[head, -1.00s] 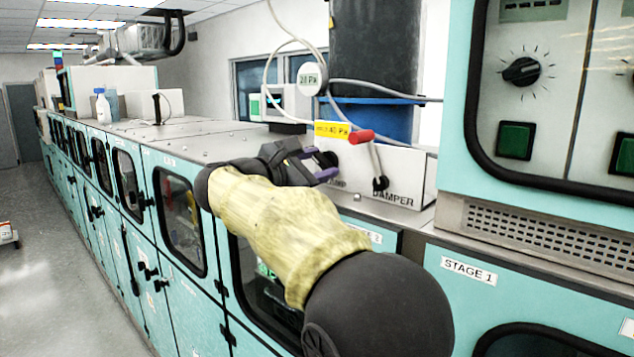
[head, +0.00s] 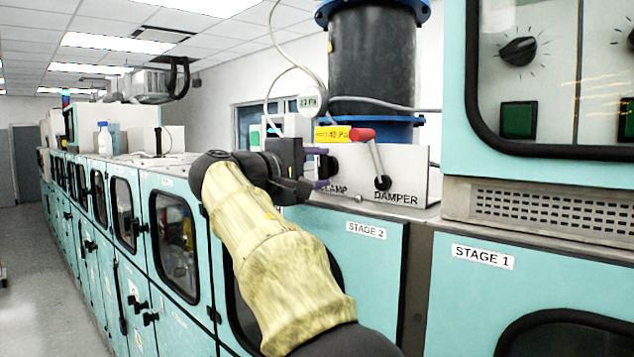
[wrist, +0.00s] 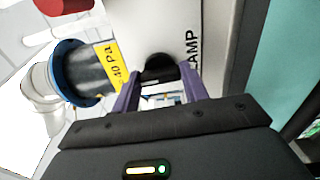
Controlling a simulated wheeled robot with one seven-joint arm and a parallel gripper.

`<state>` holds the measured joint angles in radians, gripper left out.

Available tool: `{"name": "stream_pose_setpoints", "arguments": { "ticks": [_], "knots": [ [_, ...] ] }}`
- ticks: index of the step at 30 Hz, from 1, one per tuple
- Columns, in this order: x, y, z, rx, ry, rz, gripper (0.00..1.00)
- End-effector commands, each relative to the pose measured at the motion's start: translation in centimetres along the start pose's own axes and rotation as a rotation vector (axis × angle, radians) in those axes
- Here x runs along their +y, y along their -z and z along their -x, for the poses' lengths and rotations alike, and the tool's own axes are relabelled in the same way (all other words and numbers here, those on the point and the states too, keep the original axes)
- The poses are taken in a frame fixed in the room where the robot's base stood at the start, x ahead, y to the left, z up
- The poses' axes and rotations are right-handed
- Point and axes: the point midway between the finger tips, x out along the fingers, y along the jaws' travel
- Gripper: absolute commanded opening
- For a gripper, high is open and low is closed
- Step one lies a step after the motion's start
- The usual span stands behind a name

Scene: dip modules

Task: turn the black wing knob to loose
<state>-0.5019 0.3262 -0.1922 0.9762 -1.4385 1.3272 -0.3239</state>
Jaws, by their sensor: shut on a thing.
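The black wing knob (wrist: 160,67) sits on the white panel beside the lettering that ends in "AMP". My gripper (wrist: 160,80) has its two purple fingers on either side of the knob and is shut on it. How far the knob is turned cannot be told.
The damper lever (head: 376,158) with a red grip stands just right of my gripper. A yellow pressure label (head: 332,134), a round gauge (head: 309,103) and a dark duct (head: 372,60) with blue flanges are behind. The Stage 1 cabinet (head: 590,275) stands at the right.

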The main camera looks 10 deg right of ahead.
Motion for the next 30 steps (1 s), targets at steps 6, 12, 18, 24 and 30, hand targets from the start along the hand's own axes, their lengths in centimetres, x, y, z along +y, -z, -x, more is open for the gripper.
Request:
{"name": "stream_pose_setpoints", "arguments": {
  "ticks": [6,12,18,24,30],
  "knots": [
    [-0.45,0.09,0.04,0.0,0.001,-0.206,0.21],
    [-0.41,0.09,0.01,-0.001,0.0,-0.376,0.21],
    [-0.32,0.07,0.01,-0.001,0.001,-0.5,0.21],
    [-0.32,0.13,0.01,-0.001,0.004,-0.563,0.21],
    [-0.31,0.12,-0.02,-0.002,0.004,-0.581,0.21]
  ]
}}
